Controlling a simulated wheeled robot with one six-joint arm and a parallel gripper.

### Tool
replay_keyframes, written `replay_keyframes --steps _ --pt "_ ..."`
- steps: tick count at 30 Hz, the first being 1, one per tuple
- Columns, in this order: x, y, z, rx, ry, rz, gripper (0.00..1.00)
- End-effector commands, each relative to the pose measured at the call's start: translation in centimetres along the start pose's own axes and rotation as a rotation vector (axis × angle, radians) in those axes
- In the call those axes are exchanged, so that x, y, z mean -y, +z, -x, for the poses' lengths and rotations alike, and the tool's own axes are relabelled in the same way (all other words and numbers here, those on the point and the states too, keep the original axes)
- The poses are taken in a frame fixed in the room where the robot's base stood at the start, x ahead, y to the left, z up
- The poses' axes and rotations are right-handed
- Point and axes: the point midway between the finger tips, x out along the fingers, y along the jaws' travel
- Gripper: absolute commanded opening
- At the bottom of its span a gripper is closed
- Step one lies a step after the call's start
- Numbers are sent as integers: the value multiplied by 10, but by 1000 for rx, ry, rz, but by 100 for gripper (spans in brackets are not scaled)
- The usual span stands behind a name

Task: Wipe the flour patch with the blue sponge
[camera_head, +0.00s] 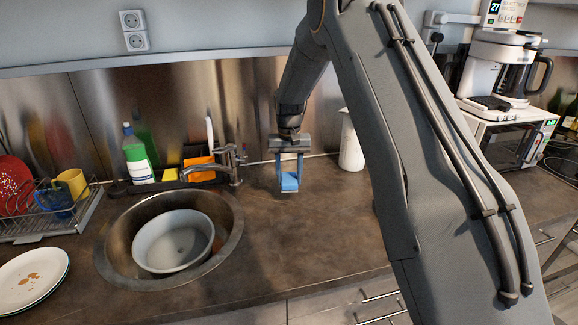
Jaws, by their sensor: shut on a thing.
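My gripper (289,180) is shut on the blue sponge (289,184). It points down over the brown worktop, between the sink and a white pitcher. I cannot tell whether the sponge touches the worktop or is just above it. I cannot make out a flour patch in this view. My arm covers much of the right part of the worktop.
The sink (104,259) with a grey bowl (150,247) in it lies to the left. The tap (231,165) and white pitcher (351,143) stand near the gripper. A dish rack (45,222) is far left, a microwave (503,140) right. The worktop before the gripper is clear.

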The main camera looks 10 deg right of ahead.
Motion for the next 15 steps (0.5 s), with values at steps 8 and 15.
replay_keyframes --steps 8,15 --pt "0 0 27 -2 0 0 21" --pt "0 0 34 -1 0 0 21"
